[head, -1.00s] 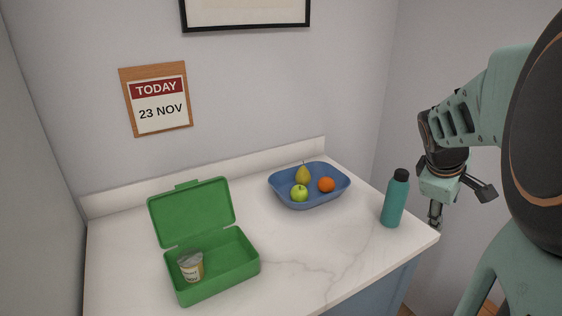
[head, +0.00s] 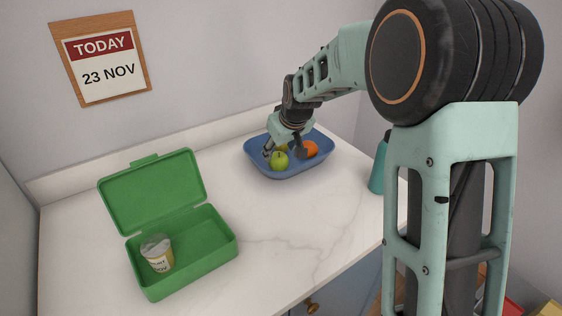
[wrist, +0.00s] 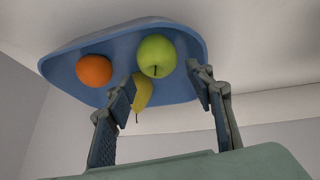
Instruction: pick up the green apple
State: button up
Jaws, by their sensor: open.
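The green apple (head: 279,161) sits in the blue bowl (head: 285,174) at the back of the counter. My gripper (head: 284,150) is over the bowl, just behind and above the apple in the head view. In the wrist view my gripper (wrist: 162,80) is open, with nothing between its fingers. The apple (wrist: 157,56) shows there whole, beyond the fingertips and nearer the right finger. I cannot tell the exact gap to it.
An orange (wrist: 94,70) and a yellow pear (wrist: 143,92) share the bowl with the apple. A teal bottle (head: 378,170) is right of the bowl, partly hidden by my arm.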

aim_at(279, 156)
jog(key=shift+x, duration=3.35)
jog(key=shift+d, duration=0.15)
jog(key=shift+s, duration=0.1)
jog(key=c, duration=1)
